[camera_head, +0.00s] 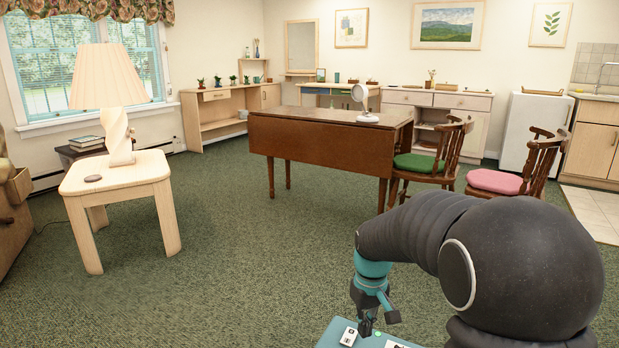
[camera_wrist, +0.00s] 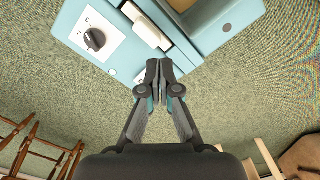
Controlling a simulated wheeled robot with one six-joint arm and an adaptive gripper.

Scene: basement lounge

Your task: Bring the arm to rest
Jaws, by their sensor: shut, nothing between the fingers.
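My gripper (camera_head: 378,326) hangs pointing down at the bottom of the head view, at the end of my bent dark arm. In the wrist view its two fingertips (camera_wrist: 160,76) are together with nothing between them. Below it is a light blue panel (camera_wrist: 118,64), whose corner also shows at the bottom edge of the head view (camera_head: 331,334). The panel carries a black knob (camera_wrist: 95,39) on a white plate and a white block (camera_wrist: 152,32). The fingertips appear near the panel's edge; I cannot tell the gap to it. Most of the panel is out of the head view.
A brown drop-leaf table (camera_head: 318,150) stands ahead with a white lamp (camera_head: 362,97) on it. Chairs with green (camera_head: 418,162) and pink (camera_head: 495,181) cushions stand at right. A pale side table (camera_head: 117,179) with a lamp is at left. Green carpet (camera_head: 250,265) between is clear.

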